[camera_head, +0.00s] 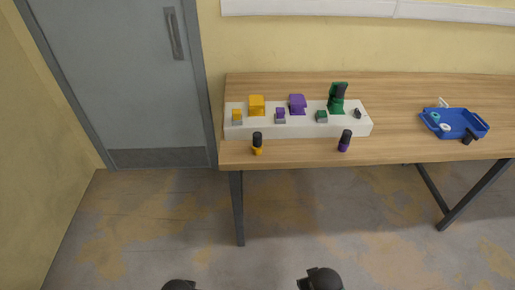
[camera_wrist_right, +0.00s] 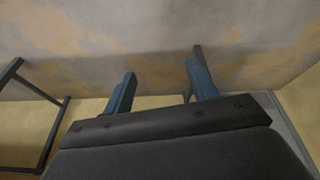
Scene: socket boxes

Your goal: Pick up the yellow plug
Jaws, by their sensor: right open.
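The yellow plug (camera_head: 257,150) stands on the table near its front left edge, its black upper part pointing up. A purple plug (camera_head: 344,147) with a black upper part stands farther right along the same edge. A green plug with a dark top (camera_head: 338,93) stands at the green socket on the white base (camera_head: 300,129). My right gripper (camera_wrist_right: 161,82) shows in the right wrist view with its two blue fingers apart and nothing between them. It is away from the plugs, with floor and wall behind it. My left gripper does not show.
The white base carries a yellow block (camera_head: 256,104), a purple block (camera_head: 297,103) and several small pieces. A blue tray (camera_head: 468,119) with small parts lies at the right of the wooden table (camera_head: 400,95). Two dark parts of mine show at the bottom. The floor before the table is clear.

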